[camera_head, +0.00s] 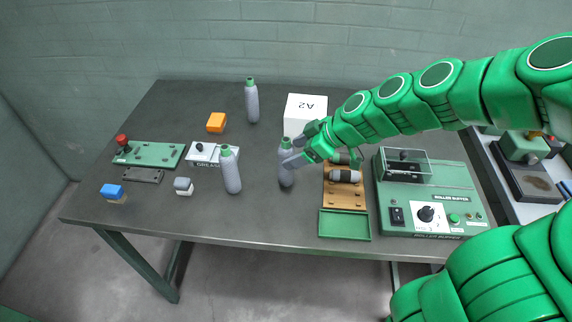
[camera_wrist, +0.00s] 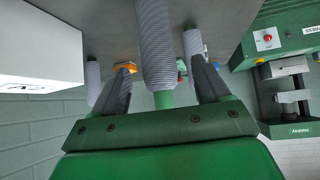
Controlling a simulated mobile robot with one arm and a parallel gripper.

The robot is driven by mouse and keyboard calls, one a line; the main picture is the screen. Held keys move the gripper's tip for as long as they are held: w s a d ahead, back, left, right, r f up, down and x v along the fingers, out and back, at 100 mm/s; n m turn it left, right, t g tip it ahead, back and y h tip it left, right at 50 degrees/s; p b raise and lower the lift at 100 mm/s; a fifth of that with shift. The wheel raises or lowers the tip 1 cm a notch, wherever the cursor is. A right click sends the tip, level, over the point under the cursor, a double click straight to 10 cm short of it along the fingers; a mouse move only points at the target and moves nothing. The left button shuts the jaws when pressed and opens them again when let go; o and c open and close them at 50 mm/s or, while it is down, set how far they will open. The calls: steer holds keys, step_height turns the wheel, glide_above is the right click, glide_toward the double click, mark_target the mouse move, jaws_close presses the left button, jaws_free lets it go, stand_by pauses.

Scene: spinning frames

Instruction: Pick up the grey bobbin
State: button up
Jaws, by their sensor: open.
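Three grey bobbins with green tops stand upright on the dark table (camera_head: 270,215). One bobbin (camera_head: 286,174) is at my gripper (camera_head: 293,152), another (camera_head: 232,176) stands to its left nearer the front, and a third (camera_head: 252,104) stands farther back. In the wrist view, my gripper (camera_wrist: 160,66) is open, its two fingers on either side of a grey bobbin (camera_wrist: 156,40), with a gap visible on both sides. The bobbin's green top (camera_wrist: 164,99) points toward the palm. The two other bobbins show behind the fingers, at left (camera_wrist: 93,76) and right (camera_wrist: 192,42).
A white box marked A2 (camera_head: 306,107) stands just behind my gripper. A wooden rack with rollers (camera_head: 345,197), a green tray (camera_head: 344,224) and a green roller buffer machine (camera_head: 430,200) are to the right. An orange block (camera_head: 216,122) and a green panel (camera_head: 150,155) lie left.

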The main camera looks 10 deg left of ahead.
mark_target(286, 158)
steer(key=shift+d+f+x, duration=0.1)
steer(key=shift+x, duration=1.25)
steer(key=shift+d+f+x, duration=0.1)
steer(key=shift+d+x, duration=0.05)
steer(key=shift+x, duration=1.15)
steer(key=c, duration=1.1)
steer(key=shift+r, duration=0.15)
